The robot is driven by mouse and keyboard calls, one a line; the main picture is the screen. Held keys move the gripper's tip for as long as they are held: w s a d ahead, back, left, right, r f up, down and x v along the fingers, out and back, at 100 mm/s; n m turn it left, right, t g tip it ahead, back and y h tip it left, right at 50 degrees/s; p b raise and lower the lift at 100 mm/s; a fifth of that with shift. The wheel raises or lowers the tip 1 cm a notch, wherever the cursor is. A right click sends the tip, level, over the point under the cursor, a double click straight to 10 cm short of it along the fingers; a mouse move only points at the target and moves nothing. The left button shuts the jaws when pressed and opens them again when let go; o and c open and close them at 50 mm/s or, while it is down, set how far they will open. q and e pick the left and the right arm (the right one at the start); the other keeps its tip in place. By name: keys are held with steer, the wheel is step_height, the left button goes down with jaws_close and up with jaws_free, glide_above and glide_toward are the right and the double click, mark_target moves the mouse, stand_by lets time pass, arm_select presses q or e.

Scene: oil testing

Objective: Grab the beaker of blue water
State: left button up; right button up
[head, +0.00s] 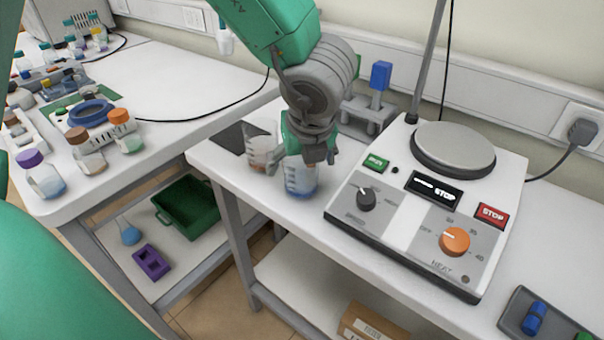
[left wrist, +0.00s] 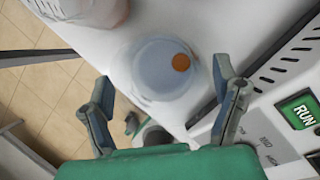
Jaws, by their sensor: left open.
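The beaker of blue water (head: 300,180) is a clear beaker with blue liquid, upright near the front edge of the right white table. In the left wrist view the beaker (left wrist: 158,75) is seen from above, with a small orange spot in it. My left gripper (head: 305,158) is open above the beaker, with its fingers around the rim area. In the left wrist view the fingertips (left wrist: 163,80) are apart on either side of the beaker, and I see no grip on it. My right gripper is not in view.
A second beaker (head: 262,152) with reddish liquid stands close on the left and also shows in the left wrist view (left wrist: 85,10). A hotplate stirrer (head: 400,225) stands close on the right. A blue-topped rack (head: 370,112) is behind. The left table (head: 180,75) holds several bottles.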

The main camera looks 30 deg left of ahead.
arm_select(q)
steer(key=x, duration=0.2)
steer(key=shift+w+a+f, duration=0.2)
steer(key=shift+f, duration=0.15)
steer(key=shift+s+d+r, duration=0.1)
steer(key=shift+d, duration=0.2)
steer(key=c, duration=1.4)
steer(key=shift+o, duration=0.2)
